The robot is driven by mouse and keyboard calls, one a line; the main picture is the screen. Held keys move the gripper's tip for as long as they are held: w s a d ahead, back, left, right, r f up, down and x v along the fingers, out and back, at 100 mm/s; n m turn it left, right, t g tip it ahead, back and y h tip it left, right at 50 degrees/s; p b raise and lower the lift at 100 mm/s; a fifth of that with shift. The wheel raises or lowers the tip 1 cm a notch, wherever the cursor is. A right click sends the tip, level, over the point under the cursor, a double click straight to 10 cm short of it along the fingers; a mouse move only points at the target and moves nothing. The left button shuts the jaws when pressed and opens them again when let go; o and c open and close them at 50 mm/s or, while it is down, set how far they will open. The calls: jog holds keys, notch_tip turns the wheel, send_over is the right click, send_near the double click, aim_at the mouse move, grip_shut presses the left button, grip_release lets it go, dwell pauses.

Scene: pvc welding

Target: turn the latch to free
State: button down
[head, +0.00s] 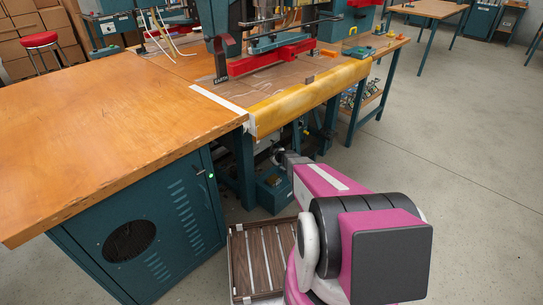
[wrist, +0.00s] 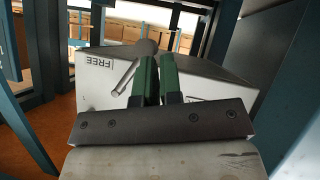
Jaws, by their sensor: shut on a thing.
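The latch (wrist: 126,77) is a grey lever with a rounded end, on a pale panel (wrist: 95,95) of a box in the wrist view. The word FREE is printed on the panel left of the lever; smaller lettering right of my fingers is unreadable. My gripper (wrist: 158,62) has two green fingers close together at the lever, shut on it; the fingers hide part of the grip. In the head view my gripper (head: 279,158) reaches under the yellow-edged workbench, above a teal box (head: 275,188). The latch cannot be made out there.
The workbench's yellow front edge (head: 310,98) runs above my arm. A teal cabinet (head: 140,230) under the wooden table stands to the left. Open floor (head: 460,170) lies to the right.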

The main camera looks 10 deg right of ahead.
jog(key=shift+w+d+f, duration=0.45)
jog(key=shift+d+f, duration=0.15)
jog(key=shift+f, duration=0.05)
jog(key=shift+w+d+f, duration=0.45)
jog(key=shift+d+f, duration=0.1)
jog(key=shift+f, duration=0.05)
dwell(0.3)
